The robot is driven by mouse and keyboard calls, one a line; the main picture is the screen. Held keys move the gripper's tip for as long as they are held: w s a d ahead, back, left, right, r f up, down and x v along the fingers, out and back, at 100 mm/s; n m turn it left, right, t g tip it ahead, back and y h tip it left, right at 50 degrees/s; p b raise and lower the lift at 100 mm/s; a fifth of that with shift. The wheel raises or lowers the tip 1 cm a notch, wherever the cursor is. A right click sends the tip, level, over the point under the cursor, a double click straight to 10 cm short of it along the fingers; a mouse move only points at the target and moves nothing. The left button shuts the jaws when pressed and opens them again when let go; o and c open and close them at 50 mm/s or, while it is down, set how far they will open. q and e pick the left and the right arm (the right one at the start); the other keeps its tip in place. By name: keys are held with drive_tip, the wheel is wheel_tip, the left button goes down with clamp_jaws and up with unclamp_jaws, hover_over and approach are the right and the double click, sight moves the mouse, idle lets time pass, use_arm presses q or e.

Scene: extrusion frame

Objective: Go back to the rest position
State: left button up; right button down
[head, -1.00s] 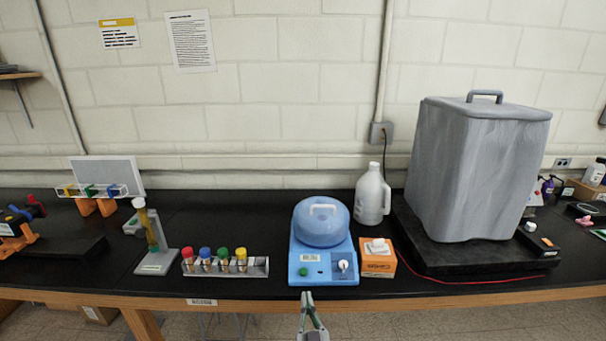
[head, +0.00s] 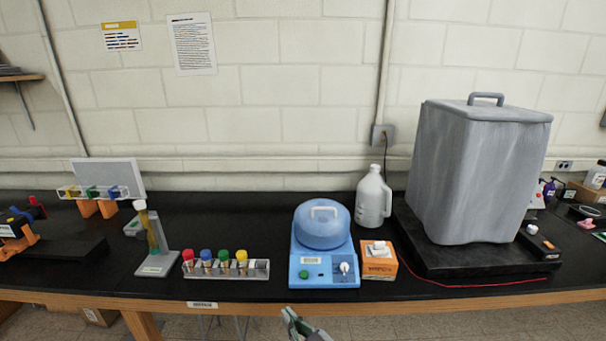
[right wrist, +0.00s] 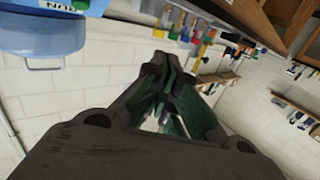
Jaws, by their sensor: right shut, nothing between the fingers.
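My right gripper (head: 290,313) shows at the bottom centre of the head view, in front of the bench's front edge and below the blue centrifuge. Its fingers are shut with nothing between them. In the right wrist view the gripper (right wrist: 165,65) points away with its green-padded fingers together, and the picture is tilted. My left gripper is not in the head view.
The black bench (head: 190,225) holds a blue centrifuge (head: 322,228), a tube rack (head: 225,269), an orange box (head: 379,263), a white jug (head: 373,198) and a large grey lidded container (head: 475,170). Floor shows in front of the bench.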

drive_tip(key=s+d+f+m+g+h, duration=0.2)
drive_tip(key=s+d+f+g+h, duration=0.15)
drive_tip(key=s+d, duration=0.4)
drive_tip(key=s+d+f+m+g+h, duration=0.1)
drive_tip(key=s+d+f+g+h, duration=0.2)
drive_tip(key=d, duration=0.7)
drive_tip(key=s+d+f+m+g+h, duration=0.2)
drive_tip(key=s+d+g+h, duration=0.2)
drive_tip(key=s+d, duration=0.35)
wheel_tip(320, 180, down, 33)
drive_tip(key=s+g, duration=0.1)
drive_tip(key=s, duration=0.2)
drive_tip(key=s+d+f, duration=0.2)
drive_tip(key=s+f, duration=0.8)
drive_tip(key=s, duration=0.1)
drive_tip(key=s+d+f+g+b, duration=0.1)
drive_tip(key=s+d+f, duration=0.1)
drive_tip(key=s+f, duration=0.8)
drive_tip(key=shift+s+d+f, duration=0.35)
drive_tip(key=shift+s+f, duration=0.05)
drive_tip(key=shift+g, duration=0.25)
idle(1.1)
